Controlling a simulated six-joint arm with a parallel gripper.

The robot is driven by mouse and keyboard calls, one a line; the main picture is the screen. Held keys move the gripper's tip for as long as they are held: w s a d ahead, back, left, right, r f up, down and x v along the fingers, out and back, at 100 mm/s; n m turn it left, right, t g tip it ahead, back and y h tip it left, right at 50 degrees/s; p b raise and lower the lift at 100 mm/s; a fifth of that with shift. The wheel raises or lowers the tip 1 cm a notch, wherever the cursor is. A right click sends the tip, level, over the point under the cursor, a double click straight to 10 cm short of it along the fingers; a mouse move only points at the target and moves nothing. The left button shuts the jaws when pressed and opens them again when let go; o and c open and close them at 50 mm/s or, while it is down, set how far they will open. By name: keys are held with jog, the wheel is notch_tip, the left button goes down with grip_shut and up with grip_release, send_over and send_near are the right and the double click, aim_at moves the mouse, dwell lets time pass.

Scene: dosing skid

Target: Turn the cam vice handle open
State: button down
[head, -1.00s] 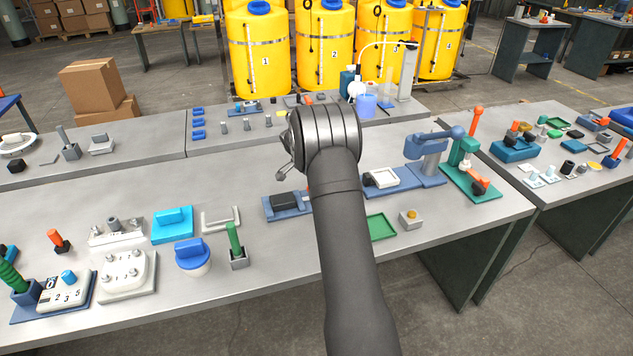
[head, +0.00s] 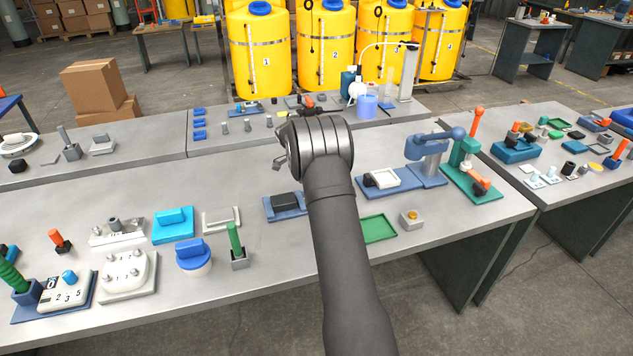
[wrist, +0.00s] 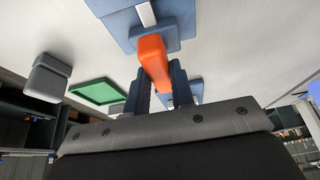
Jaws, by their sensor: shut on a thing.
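The cam vice (head: 283,213) is a blue base with a dark block, left of my arm in the head view. Its orange handle (wrist: 153,58) shows in the wrist view, with the blue vice body (wrist: 120,22) beyond it. My gripper (wrist: 160,88) is shut on the orange handle, one finger on each side of it. In the head view my arm hides the handle, the fingers and the right part of the vice.
A green tray (head: 379,229) and a grey block with a yellow button (head: 411,218) lie right of my arm. A blue fixture with a white frame (head: 381,180) stands behind them. A green post in a grey holder (head: 236,243) is to the left. Bare bench lies in front of the vice.

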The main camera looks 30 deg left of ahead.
jog(key=shift+s+f, duration=0.1)
jog(key=c, duration=1.2)
grip_release()
jog(key=shift+c, duration=0.2)
jog(key=v, duration=1.7)
jog(key=shift+r, duration=0.3)
jog(key=shift+f, duration=0.1)
jog(key=x, duration=1.7)
jog(key=shift+f, duration=0.15)
